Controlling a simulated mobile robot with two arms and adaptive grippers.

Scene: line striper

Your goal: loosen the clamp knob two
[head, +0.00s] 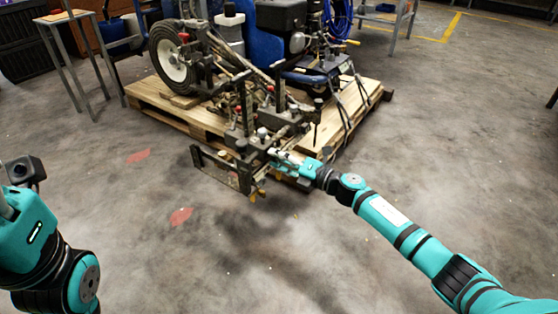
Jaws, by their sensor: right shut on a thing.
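The line striper (285,50) stands on a wooden pallet, its front clamp assembly (244,150) reaching out over the pallet's near edge. Several small knobs and upright posts sit on this assembly, too small to tell clamp knob two apart for certain. My right gripper (279,158) comes in from the right and is shut on a small part at the assembly's right side, seemingly a clamp knob. Its fingertips largely hide that part. My left arm is at the lower left, away from the striper, and its fingers are not in view.
The pallet (350,119) lies under the machine. A metal-legged stand (70,62) is at the upper left, with dark crates (22,40) behind it. Red marks (180,216) show on the floor. The concrete floor in front and at right is clear.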

